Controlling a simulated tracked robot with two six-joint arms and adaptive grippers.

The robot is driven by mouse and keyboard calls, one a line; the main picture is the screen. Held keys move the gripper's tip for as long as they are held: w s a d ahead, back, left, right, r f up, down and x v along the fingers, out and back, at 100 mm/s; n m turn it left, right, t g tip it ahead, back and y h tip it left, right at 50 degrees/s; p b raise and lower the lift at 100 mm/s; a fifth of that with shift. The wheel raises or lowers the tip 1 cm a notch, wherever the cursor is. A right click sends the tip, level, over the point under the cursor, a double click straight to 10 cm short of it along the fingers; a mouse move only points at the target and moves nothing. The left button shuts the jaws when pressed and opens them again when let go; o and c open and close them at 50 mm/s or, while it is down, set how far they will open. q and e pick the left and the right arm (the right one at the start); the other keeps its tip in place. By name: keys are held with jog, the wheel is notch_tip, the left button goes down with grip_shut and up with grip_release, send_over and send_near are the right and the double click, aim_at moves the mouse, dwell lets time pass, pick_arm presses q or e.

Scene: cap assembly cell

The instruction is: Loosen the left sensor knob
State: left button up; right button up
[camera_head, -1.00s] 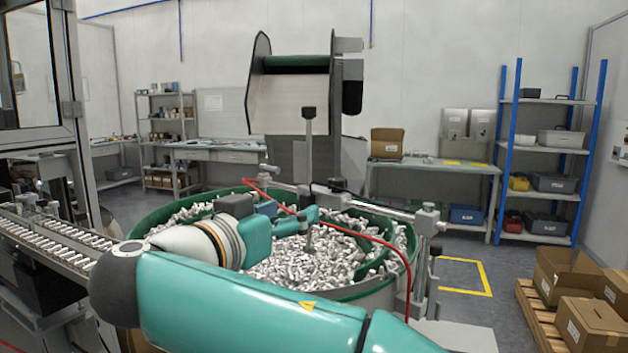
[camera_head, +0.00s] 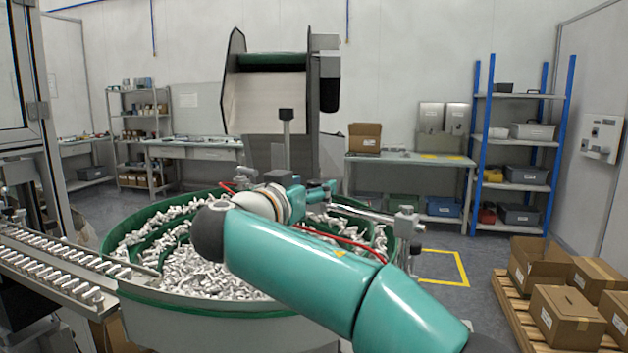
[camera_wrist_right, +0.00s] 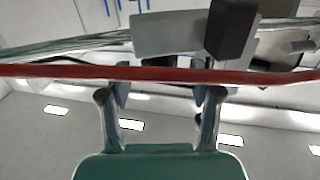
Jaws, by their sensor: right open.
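My right gripper (camera_head: 322,187) is above the far part of the green bowl (camera_head: 228,301), small and partly hidden behind my right arm. In the right wrist view its two fingers (camera_wrist_right: 162,97) are spread with nothing between them. A red hose (camera_wrist_right: 160,73) runs across the view at the fingertips. Beyond it is a grey block (camera_wrist_right: 170,35), with a dark knob-like piece (camera_wrist_right: 231,30) at its right. I cannot tell whether this is the left sensor knob. In the head view my right arm covers part of the sensor rail. My left gripper is not in view.
A metal rail (camera_head: 365,211) with a clamp (camera_head: 405,222) crosses the bowl's right side. The red hose (camera_head: 345,240) hangs near it. A conveyor with metal parts (camera_head: 60,262) is at the left.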

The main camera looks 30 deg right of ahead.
jog(key=shift+x, duration=1.2)
jog(key=c, duration=1.2)
